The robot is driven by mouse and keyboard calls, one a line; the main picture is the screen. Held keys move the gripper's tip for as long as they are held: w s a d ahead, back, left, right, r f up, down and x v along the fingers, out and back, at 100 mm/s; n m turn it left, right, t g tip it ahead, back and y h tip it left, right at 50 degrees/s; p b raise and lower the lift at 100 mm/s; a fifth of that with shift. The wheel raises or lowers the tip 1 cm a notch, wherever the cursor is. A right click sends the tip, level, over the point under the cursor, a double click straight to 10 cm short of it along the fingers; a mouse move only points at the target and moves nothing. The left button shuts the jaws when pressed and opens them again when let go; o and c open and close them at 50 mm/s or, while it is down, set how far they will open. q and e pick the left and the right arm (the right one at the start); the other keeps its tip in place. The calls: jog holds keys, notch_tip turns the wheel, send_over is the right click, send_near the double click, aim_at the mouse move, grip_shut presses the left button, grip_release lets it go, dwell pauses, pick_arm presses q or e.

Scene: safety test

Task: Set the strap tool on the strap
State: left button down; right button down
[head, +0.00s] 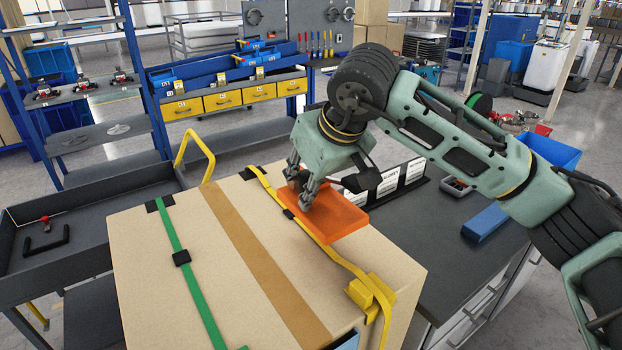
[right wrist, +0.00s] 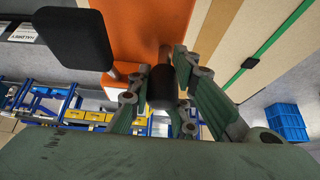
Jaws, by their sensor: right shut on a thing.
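The strap tool is an orange slab (head: 338,215) with a dark round handle; it also shows in the right wrist view (right wrist: 118,25), with the black handle (right wrist: 161,88) between the fingers. My right gripper (head: 302,190) is shut on this handle, above the cardboard box. The tool lies over the yellow strap (head: 345,263) near the box's right edge and hides part of it. I cannot tell whether it touches the strap. My left gripper is not in view.
The large cardboard box (head: 150,270) also carries a green strap (head: 190,275) and a brown tape strip (head: 255,255). A grey counter (head: 440,250) with a blue block (head: 485,222) stands to the right. A dark cart (head: 90,240) is at left.

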jog(key=shift+w+d+f+b, duration=0.1)
jog(key=shift+d+f+b, duration=0.1)
jog(key=shift+f+b, duration=0.6)
notch_tip(320, 180, down, 2)
jog(key=shift+f+b, duration=0.15)
jog(key=shift+b, duration=0.15)
jog(key=shift+f+b, duration=0.3)
jog(key=shift+f, duration=0.3)
jog(key=shift+f+b, duration=1.3)
jog(key=shift+f, duration=0.35)
jog(key=c, duration=1.6)
grip_release()
jog(key=shift+o, duration=0.7)
